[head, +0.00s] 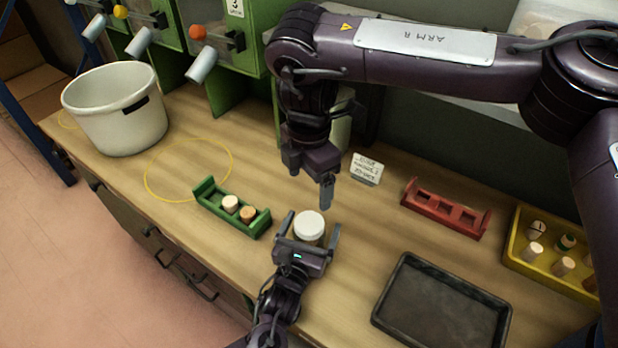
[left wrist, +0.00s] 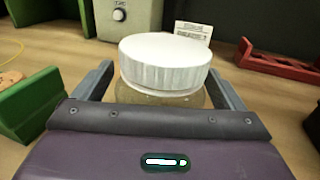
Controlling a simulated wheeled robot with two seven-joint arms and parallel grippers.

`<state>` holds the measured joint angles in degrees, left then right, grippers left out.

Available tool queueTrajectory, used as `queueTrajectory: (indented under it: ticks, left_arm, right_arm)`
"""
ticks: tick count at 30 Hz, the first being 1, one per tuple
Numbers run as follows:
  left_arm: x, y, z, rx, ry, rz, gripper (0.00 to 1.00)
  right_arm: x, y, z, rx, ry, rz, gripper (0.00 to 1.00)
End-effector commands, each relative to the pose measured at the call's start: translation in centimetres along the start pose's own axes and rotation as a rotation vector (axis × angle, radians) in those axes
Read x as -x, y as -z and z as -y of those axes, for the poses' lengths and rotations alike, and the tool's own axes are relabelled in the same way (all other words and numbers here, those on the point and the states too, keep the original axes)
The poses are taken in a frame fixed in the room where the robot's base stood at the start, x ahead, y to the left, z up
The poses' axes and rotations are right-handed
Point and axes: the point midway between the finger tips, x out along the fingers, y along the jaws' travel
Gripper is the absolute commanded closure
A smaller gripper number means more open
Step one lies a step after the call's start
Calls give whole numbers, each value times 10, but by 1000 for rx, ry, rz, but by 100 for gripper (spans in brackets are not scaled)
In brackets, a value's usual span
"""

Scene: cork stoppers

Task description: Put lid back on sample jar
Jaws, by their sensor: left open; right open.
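The sample jar shows in the left wrist view as a yellowish body (left wrist: 160,98) under a wide white ribbed lid (left wrist: 165,62). The lid (head: 309,223) rests on top of the jar and looks about level; I cannot tell whether it is screwed down. My left gripper (head: 307,233) is open, with one finger on each side of the jar; its fingers also show in the left wrist view (left wrist: 160,88). My right gripper (head: 326,195) is open and points down just behind and above the lid, apart from it. Its fingers are seen nearly edge-on.
A green rack (head: 210,206) with two corks stands left of the jar. A red rack (head: 440,212), a dark tray (head: 400,290) and a yellow tray (head: 520,262) with several stoppers lie to the right. A white card (head: 366,169) and a white bucket (head: 115,115) stand farther back.

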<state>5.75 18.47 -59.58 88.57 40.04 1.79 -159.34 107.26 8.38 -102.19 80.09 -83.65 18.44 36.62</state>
Motion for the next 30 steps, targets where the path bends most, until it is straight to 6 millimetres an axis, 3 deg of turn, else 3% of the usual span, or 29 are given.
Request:
queueTrajectory:
  ticks: [15, 30]
  left_arm:
    - [72, 2, 0, 0, 1, -2, 8]
    - [76, 0, 0, 0, 0, -1, 8]
  right_arm:
    - [-11, 0, 0, 0, 0, 0, 18]
    - [-11, 0, 0, 0, 0, 0, 18]
